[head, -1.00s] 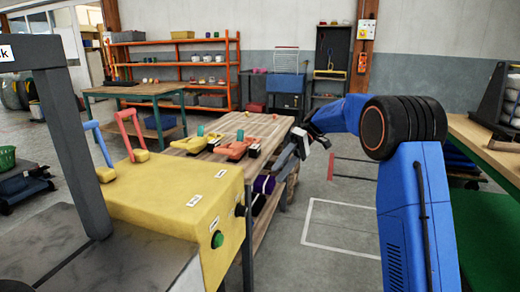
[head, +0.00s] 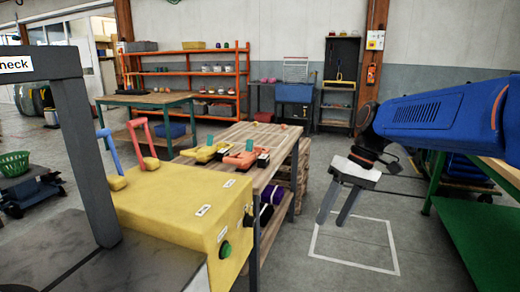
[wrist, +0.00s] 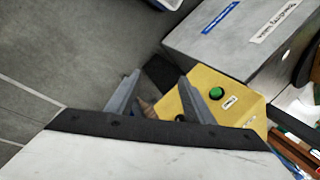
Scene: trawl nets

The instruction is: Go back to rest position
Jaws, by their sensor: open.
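My gripper (head: 341,205) hangs from the end of my blue arm on the right side of the head view. Its two grey fingers point down and stand apart, with nothing between them. It is over the open floor, to the right of the wooden table. In the wrist view the fingers (wrist: 152,98) are also spread and empty, with the yellow box (wrist: 222,95) and its green button beyond them.
Yellow and orange tools lie on the wooden table (head: 262,133). A green-framed bench (head: 470,205) is at right. White-outlined floor (head: 355,245) is clear.

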